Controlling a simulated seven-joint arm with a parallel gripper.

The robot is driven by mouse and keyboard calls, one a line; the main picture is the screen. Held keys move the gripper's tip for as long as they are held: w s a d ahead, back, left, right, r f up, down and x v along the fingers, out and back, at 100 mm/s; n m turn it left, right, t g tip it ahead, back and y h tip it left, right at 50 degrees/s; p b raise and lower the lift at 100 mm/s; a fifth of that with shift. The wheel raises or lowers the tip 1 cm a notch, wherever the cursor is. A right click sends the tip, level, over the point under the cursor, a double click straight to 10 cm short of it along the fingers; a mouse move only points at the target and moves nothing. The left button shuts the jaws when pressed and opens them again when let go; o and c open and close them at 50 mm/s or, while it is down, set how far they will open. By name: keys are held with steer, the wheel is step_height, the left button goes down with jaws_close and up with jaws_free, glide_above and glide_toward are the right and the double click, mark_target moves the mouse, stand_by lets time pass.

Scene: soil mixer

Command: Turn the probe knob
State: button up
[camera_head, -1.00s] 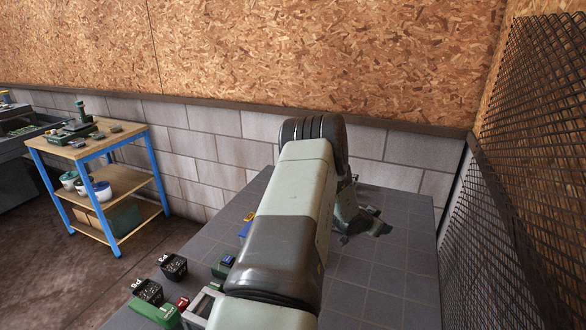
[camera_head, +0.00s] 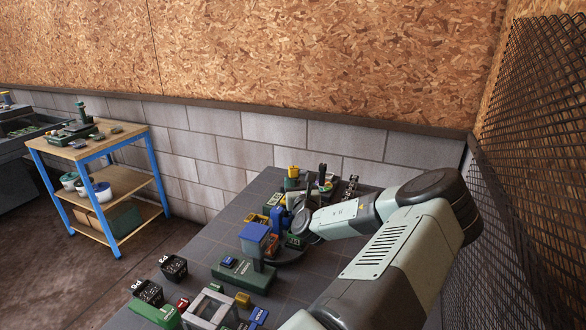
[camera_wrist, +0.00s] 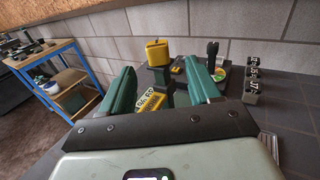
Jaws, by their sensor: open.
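A yellow block-shaped knob (camera_wrist: 158,52) stands upright on a dark green base in the wrist view, straight ahead between my finger tips and beyond them. It also shows at the back of the bench in the head view (camera_head: 293,171). A yellow label plate (camera_wrist: 152,101) lies nearer, between the fingers; its lettering is too small to read surely, so I cannot confirm which control is the probe knob. My gripper (camera_wrist: 159,68) is open, with two green fingers apart and nothing between them. In the head view, my arm partly hides the controls around the gripper.
A black-handled lever (camera_wrist: 212,50) stands right of the yellow knob, with black lettered blocks (camera_wrist: 254,77) farther right. A blue-topped box (camera_head: 255,236) stands on the bench nearer the front. The block wall is behind; a mesh screen (camera_head: 530,190) stands on the right.

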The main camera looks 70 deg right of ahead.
mark_target(293, 167)
steer(key=x, duration=1)
steer(key=shift+w+d, duration=0.25)
steer(key=shift+w, duration=0.05)
steer(key=shift+c, duration=0.3)
steer(key=c, duration=0.9)
